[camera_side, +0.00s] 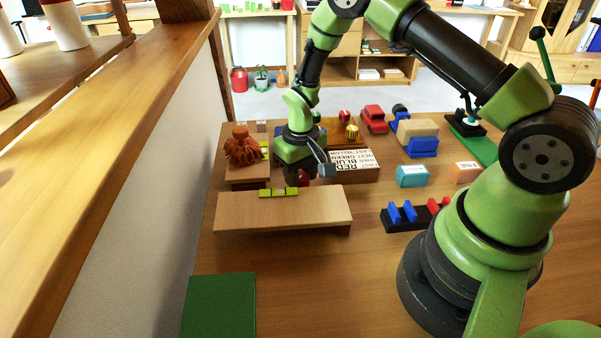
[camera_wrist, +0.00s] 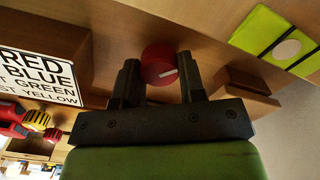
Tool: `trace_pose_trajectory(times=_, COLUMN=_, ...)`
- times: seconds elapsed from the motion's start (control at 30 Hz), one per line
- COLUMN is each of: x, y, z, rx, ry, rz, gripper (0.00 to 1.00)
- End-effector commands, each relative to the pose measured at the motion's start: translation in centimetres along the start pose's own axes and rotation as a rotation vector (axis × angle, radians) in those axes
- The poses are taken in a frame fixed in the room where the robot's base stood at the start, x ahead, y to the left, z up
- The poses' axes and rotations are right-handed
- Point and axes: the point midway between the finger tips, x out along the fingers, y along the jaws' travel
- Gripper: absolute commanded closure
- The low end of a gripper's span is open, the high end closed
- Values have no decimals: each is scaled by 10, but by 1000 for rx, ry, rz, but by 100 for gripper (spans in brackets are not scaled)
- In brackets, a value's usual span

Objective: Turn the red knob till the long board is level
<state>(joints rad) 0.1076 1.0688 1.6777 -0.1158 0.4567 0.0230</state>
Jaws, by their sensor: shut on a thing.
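The long board (camera_side: 290,213) is a pale wooden plank across the near left of the bench. I cannot tell from its edges whether it is level. A yellow-green spirit level (camera_side: 278,192) lies on it; in the wrist view the level (camera_wrist: 256,28) shows a pale round bubble between two dark lines. The red knob (camera_wrist: 158,64) carries a white mark and sits between my fingers in the wrist view. My gripper (camera_wrist: 158,75) is shut on the knob. In the side view my gripper (camera_side: 303,177) is at the board's far edge and partly hides the knob.
A sign block (camera_side: 355,163) with colour words stands just beyond my gripper. A brown tufted thing (camera_side: 243,150) is on a wooden block at left. A rack with blue and red pegs (camera_side: 408,216) is at right. A green mat (camera_side: 218,305) lies near left.

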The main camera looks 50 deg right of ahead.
Motion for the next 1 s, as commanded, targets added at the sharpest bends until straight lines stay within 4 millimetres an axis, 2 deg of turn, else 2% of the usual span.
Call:
trace_pose_trajectory(times=0.3, x=-1, y=0, z=0, rx=2, ry=-1, rz=0, gripper=87)
trace_pose_trajectory(times=0.33, x=-1, y=0, z=0, rx=2, ry=-1, rz=0, gripper=56)
trace_pose_trajectory(times=0.4, x=-1, y=0, z=0, rx=1, ry=-1, rz=0, gripper=40)
trace_pose_trajectory(times=0.43, x=-1, y=0, z=0, rx=1, ry=-1, rz=0, gripper=37)
trace_pose_trajectory(times=0.77, x=-5, y=0, z=0, rx=0, ry=2, rz=0, gripper=37)
trace_pose_trajectory(times=0.87, x=-19, y=0, z=-1, rx=0, ry=4, rz=0, gripper=37)
trace_pose_trajectory(times=1.0, x=-47, y=0, z=-1, rx=0, ry=6, rz=-1, gripper=37)
